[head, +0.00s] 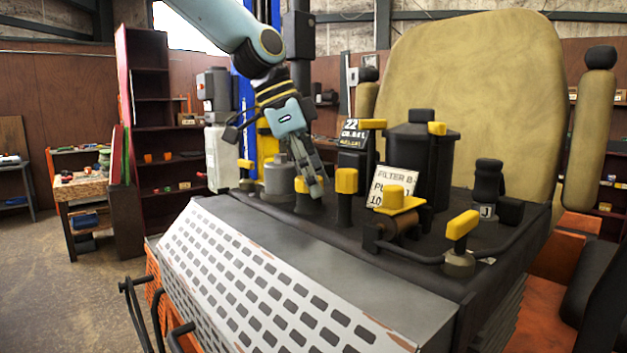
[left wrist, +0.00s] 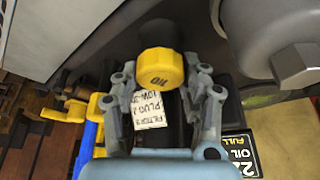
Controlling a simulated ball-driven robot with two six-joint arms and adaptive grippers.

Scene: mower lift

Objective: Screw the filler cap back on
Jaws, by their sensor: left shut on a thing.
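The yellow filler cap (left wrist: 160,68), marked OIL, sits between the two fingers of my left gripper (left wrist: 163,82) in the left wrist view. A dark round part shows just beyond it. In the head view my left gripper (head: 314,187) points down at the machine's dark top, shut on the cap (head: 301,184), which its fingers partly hide. A short dark neck (head: 308,204) is just below; whether the cap's thread is engaged cannot be told. My right gripper is not in view.
A yellow-topped dark post (head: 345,182) stands close to the right of my left gripper, and a grey canister (head: 279,178) close to its left. A FILTER label (head: 394,185), a black tank (head: 420,165) and a yellow-topped lever (head: 461,226) stand farther right. The seat (head: 470,90) rises behind.

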